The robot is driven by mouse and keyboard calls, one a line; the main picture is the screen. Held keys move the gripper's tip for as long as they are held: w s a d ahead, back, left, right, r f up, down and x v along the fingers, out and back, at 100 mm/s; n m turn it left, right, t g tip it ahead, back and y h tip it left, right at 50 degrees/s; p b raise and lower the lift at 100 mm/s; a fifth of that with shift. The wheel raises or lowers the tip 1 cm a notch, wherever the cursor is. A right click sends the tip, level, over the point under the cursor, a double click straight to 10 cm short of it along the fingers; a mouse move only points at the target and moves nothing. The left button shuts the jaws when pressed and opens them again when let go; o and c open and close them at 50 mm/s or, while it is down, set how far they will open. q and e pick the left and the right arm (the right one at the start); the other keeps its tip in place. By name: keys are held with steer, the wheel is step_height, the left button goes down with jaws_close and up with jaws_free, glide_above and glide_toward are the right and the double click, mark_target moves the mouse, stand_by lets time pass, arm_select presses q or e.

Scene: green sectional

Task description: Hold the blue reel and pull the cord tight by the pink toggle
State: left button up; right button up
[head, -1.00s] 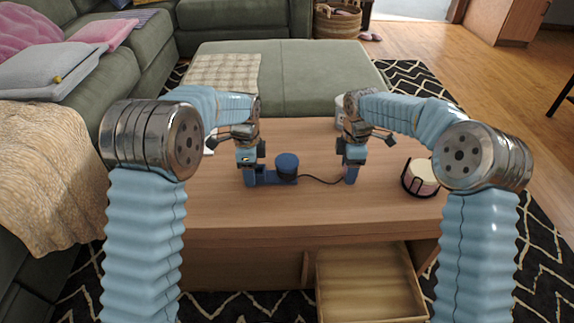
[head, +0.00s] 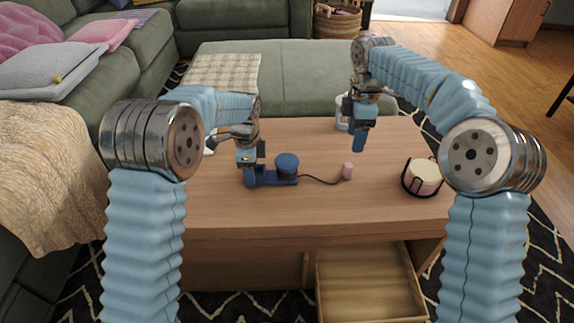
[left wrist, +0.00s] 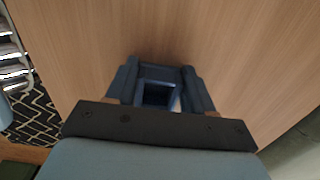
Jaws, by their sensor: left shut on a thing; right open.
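The blue reel (head: 287,167) stands on a blue base on the wooden table. My left gripper (head: 251,177) is shut on the left end of that base; the left wrist view shows its fingers (left wrist: 160,92) around a blue part. A dark cord (head: 318,180) runs from the reel to the right along the table, with a slight curve. The pink toggle (head: 347,171) stands on the table at the cord's right end. My right gripper (head: 359,141) is open and empty, above and behind the toggle, apart from it.
A pale round candle in a black wire holder (head: 422,178) stands to the right on the table (head: 230,210). A whitish jar (head: 342,112) is at the back, partly hidden by my right gripper. An open drawer (head: 370,285) juts out below the front edge.

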arm_select(q)
steer(key=o, duration=1.1)
steer(key=shift+o, duration=0.2)
steer(key=shift+r, duration=0.1)
step_height(320, 180, up, 12)
